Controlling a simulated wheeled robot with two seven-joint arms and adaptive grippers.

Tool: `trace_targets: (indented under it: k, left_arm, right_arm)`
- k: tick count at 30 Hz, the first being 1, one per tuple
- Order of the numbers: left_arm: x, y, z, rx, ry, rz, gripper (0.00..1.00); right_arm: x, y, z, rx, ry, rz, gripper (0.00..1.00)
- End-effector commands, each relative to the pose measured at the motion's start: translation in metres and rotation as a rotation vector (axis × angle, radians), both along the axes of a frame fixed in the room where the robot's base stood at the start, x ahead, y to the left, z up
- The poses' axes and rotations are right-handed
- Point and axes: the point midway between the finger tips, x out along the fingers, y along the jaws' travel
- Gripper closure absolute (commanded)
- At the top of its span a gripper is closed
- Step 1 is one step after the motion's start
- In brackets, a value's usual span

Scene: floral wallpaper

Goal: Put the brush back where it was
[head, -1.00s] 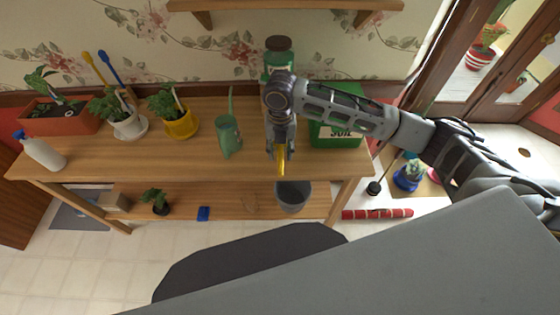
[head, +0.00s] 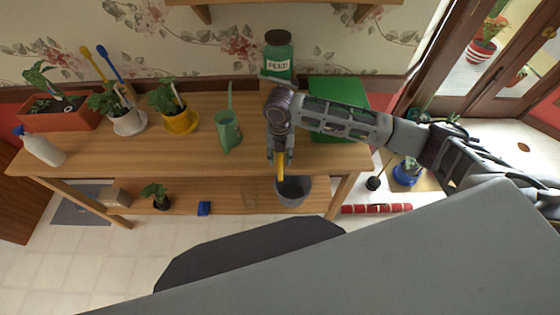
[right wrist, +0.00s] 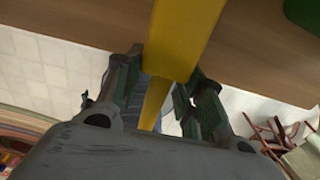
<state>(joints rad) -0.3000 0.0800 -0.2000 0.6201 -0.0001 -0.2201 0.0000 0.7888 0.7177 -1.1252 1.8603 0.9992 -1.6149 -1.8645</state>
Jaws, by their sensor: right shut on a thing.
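My right gripper (head: 280,152) points down at the front edge of the wooden bench and is shut on a yellow thing, which I take to be the brush (head: 281,170). In the right wrist view the brush (right wrist: 183,40) runs between the two fingers as a flat yellow bar; no bristles show. In the head view its lower end overlaps the grey bucket (head: 295,195) on the lower shelf; I cannot tell whether it is inside or in front. My left gripper is not in view.
The bench top (head: 200,160) holds a green watering can (head: 228,133), a yellow pot (head: 180,121), a white pot (head: 130,123), a red planter (head: 60,112), a spray bottle (head: 42,147), a green jar (head: 278,58) and a green box (head: 338,92).

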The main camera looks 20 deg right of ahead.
Motion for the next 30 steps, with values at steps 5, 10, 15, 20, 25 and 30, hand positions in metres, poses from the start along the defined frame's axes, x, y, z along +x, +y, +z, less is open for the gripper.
trace_targets:
  k: [5, 10, 15, 20, 25, 30]
  left_arm:
    - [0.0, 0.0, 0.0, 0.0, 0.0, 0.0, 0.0]
    - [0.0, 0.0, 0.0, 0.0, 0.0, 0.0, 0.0]
    - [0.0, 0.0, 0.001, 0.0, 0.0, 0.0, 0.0]
    - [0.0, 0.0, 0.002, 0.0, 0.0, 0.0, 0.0]
    - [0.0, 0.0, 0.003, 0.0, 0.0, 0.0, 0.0]
    - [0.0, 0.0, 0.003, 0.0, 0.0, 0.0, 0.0]
  right_arm:
    - [0.0, 0.0, 0.0, 0.001, -0.001, 0.0, 0.87]
    - [0.0, 0.0, -0.002, 0.001, 0.0, 0.0, 0.87]
    - [-0.001, 0.0, -0.014, 0.002, 0.002, 0.0, 0.87]
    - [-0.001, 0.001, -0.031, 0.001, 0.001, 0.0, 0.87]
    - [0.0, 0.0, -0.038, 0.0, 0.0, 0.0, 0.87]
    - [0.0, 0.0, -0.038, 0.001, -0.001, 0.0, 0.87]
